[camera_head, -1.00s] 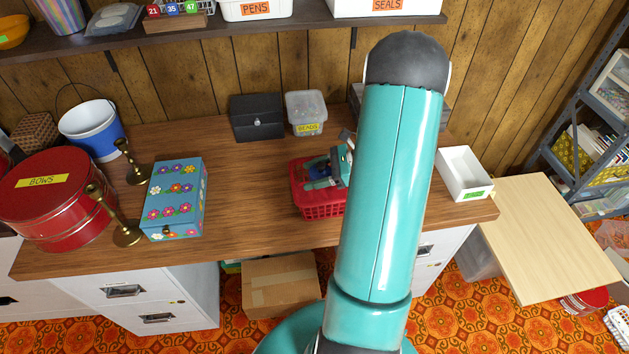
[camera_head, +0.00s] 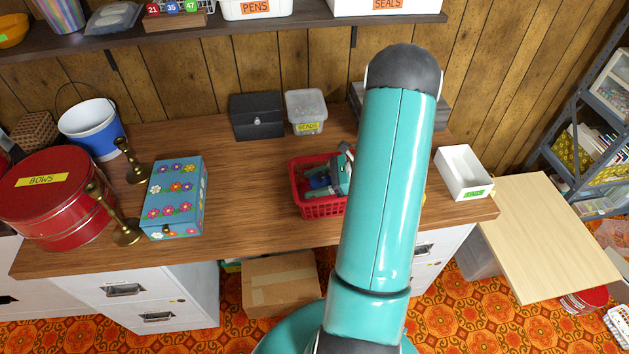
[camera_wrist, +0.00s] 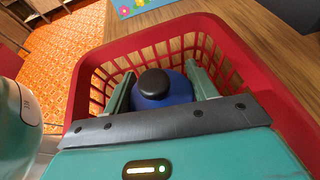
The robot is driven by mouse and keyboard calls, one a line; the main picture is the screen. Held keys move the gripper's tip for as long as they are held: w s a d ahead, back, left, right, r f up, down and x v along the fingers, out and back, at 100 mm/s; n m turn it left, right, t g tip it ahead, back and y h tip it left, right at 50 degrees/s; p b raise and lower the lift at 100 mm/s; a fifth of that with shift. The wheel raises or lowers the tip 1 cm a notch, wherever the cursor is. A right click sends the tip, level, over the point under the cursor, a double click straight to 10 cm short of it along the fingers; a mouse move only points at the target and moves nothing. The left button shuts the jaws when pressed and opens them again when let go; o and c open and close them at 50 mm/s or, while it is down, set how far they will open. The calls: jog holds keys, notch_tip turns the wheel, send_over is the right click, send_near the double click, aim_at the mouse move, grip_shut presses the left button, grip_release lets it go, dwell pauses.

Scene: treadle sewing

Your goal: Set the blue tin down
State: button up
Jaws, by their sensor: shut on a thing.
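The blue tin (camera_wrist: 166,95), with a round black knob on top, is upright between the fingers of my gripper (camera_wrist: 162,88) in the wrist view. My gripper is shut on it. The tin is inside the red basket (camera_wrist: 232,42), whose mesh walls surround it. In the head view the tin (camera_head: 318,182) is a small patch of blue in the red basket (camera_head: 318,208), partly covered by my gripper. The tin's underside is hidden, so I cannot tell whether it touches the basket floor.
The basket stands on the wooden desk (camera_head: 250,190). The beads box (camera_head: 306,112) and a black box (camera_head: 257,117) stand behind it. A flowered box (camera_head: 174,198) and brass candlesticks are left. A white tray (camera_head: 463,173) is right. Desk left of the basket is clear.

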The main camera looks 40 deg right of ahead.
jog(key=o, duration=1)
jog(key=shift+o, duration=0.2)
jog(key=shift+r, duration=0.2)
jog(key=r+v, duration=0.1)
jog(key=v, duration=1.1)
jog(key=w+a+r+n+g+h, duration=0.2)
jog(key=a+r+n+g, duration=0.3)
jog(key=a, duration=0.5)
jog(key=w+a+r+n+g+h, duration=0.1)
jog(key=w+a+r+n+g, duration=0.1)
jog(key=a+r+n, duration=0.7)
jog(key=s+a+r+n+t+h, duration=0.1)
jog(key=s+a+r+n+h, duration=0.2)
jog(key=a+n, duration=0.3)
jog(key=s+a+r+n+t+h, duration=0.2)
jog(key=s+a+r+n+h, duration=0.2)
jog(key=a, duration=0.6)
jog(key=shift+s+a+r+n, duration=0.25)
jog(key=shift+s+r+n, duration=0.05)
jog(key=shift+n, duration=0.9)
